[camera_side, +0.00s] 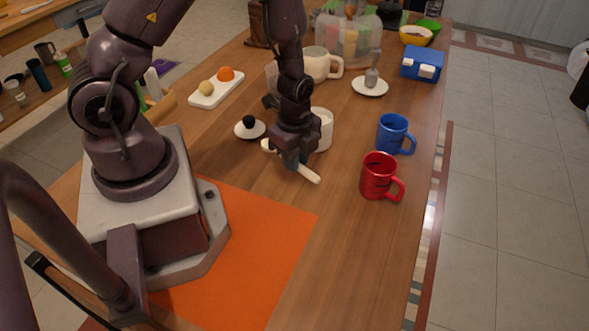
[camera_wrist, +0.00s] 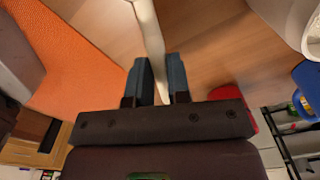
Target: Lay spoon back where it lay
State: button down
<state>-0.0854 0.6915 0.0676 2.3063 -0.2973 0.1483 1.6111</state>
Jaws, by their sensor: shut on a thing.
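A pale cream spoon (camera_side: 306,173) is in my gripper (camera_side: 291,162), low over the wooden table in the side view. In the wrist view the spoon (camera_wrist: 149,35) runs between the two dark blue fingers of my gripper (camera_wrist: 160,80), which are shut on its handle. The spoon's far end passes out of the top of the wrist view. In the side view part of the spoon is hidden behind the fingers. I cannot tell whether the spoon touches the table.
A white canister (camera_side: 324,130) stands close behind my gripper. A white lid with a black knob (camera_side: 249,122) lies to its left. A red mug (camera_side: 379,176) and a blue mug (camera_side: 393,133) stand to the right. An orange mat (camera_side: 262,240) lies in front; bare table is between mat and mugs.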

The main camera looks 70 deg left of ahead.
aim_at(295, 180)
jog(key=shift+f, duration=1.8)
jog(key=shift+f, duration=0.1)
jog(key=c, duration=1.1)
grip_release()
